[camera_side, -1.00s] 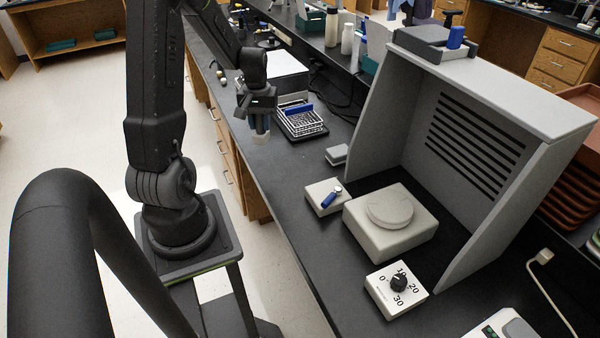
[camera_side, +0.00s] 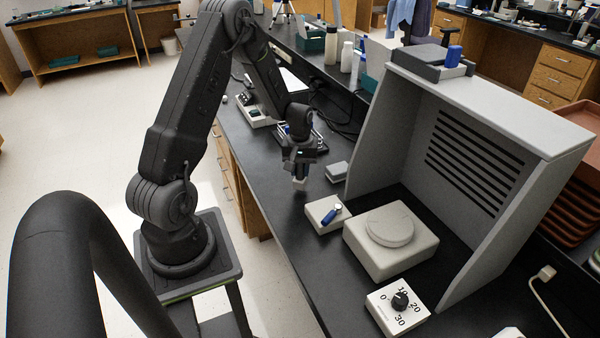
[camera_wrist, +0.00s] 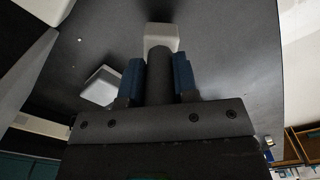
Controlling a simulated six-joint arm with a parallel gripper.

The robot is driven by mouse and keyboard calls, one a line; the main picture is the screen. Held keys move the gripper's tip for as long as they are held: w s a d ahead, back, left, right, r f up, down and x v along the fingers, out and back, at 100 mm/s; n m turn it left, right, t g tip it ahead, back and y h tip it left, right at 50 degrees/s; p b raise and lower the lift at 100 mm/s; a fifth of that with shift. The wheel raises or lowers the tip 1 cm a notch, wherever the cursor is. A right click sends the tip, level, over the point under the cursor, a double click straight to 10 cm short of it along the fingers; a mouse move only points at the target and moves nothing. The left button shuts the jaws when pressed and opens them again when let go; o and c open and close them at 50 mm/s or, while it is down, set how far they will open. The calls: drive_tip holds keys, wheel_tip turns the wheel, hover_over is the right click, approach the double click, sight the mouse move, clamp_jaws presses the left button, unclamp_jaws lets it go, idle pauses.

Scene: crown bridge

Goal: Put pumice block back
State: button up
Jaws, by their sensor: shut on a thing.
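My gripper (camera_side: 300,172) hangs above the black bench, left of the grey hood. In the wrist view, the pale block (camera_wrist: 162,33) shows beyond the blue fingers (camera_wrist: 158,78). A dark cylinder between the fingers hides part of it. A small grey block-like piece (camera_side: 337,172) lies on the bench, to the right of my gripper and apart from it.
The grey hood (camera_side: 470,150) rises at right. A rack lies behind my gripper, partly hidden. Bench at front left is clear.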

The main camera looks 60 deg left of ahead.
drive_tip(key=shift+f, duration=0.7)
drive_tip(key=shift+f, duration=0.15)
drive_tip(key=o, duration=0.9)
